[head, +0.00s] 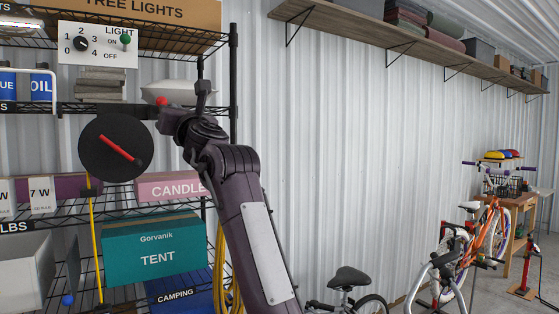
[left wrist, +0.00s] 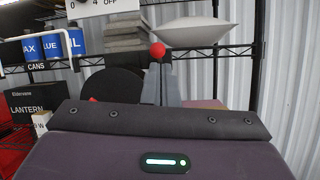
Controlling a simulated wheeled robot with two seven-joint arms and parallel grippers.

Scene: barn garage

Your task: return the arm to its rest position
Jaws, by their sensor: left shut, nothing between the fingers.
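My left arm rises from the bottom of the head view toward the shelf rack. My left gripper (left wrist: 160,72) shows in the left wrist view as grey fingers, shut and empty, pointing at the rack. In the head view it is mostly hidden by my wrist. A red ball (head: 161,101) shows beside the wrist; in the left wrist view the ball (left wrist: 157,50) appears just above the fingertips. I cannot tell whether they touch. A black disc with a red bar (head: 115,147) is left of the wrist. My right gripper is not in view.
The wire rack holds a switch panel (head: 97,44), folded grey cloths (head: 97,84), a white pillow (head: 178,92), a teal tent box (head: 155,248) and a pink candle box (head: 170,187). Bikes (head: 487,232) stand at the right.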

